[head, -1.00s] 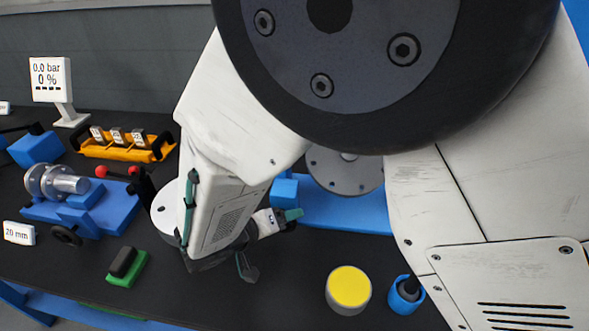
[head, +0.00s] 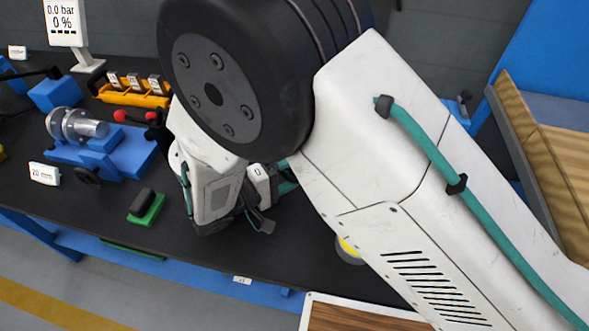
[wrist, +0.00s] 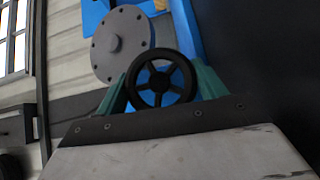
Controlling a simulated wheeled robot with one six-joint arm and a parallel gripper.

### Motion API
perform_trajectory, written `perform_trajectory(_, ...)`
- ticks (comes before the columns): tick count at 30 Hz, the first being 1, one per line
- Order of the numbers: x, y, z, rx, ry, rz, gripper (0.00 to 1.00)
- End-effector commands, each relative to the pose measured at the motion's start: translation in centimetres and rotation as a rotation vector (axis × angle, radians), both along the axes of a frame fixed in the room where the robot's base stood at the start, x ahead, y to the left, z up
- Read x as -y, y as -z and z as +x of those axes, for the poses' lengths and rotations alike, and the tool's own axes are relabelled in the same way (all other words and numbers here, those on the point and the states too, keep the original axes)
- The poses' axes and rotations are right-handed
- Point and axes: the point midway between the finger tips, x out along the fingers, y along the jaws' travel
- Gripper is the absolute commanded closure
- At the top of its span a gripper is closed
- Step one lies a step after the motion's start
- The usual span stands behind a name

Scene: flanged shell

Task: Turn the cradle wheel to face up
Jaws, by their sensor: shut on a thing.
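In the wrist view, the black spoked handwheel (wrist: 160,84) sits between the teal fingers of my gripper (wrist: 162,78), which is shut on it. Just beyond it, a grey round flange (wrist: 121,44) with bolt holes faces the camera, beside a blue frame (wrist: 188,30). In the head view my arm hides the wheel and the flange. Only part of my gripper (head: 284,178) shows there, low over the bench at the lower end of the arm.
On the black bench (head: 110,215) stand a blue fixture (head: 128,150) with a metal flanged pipe, a green-and-black block (head: 147,207), an orange rack (head: 130,97) and a display (head: 65,22). A yellow-topped cylinder (head: 348,250) is partly hidden by my arm. Wooden boards (head: 555,170) stand at right.

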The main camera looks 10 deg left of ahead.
Motion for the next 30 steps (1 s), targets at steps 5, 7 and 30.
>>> perform_trajectory(5,-0.07,0.06,-0.01,-0.001,-0.003,-0.049,0.53)
perform_trajectory(7,-0.06,0.06,0.00,-0.001,-0.003,-0.060,0.53)
perform_trajectory(30,-0.02,0.03,0.01,0.000,-0.002,-0.069,0.08)
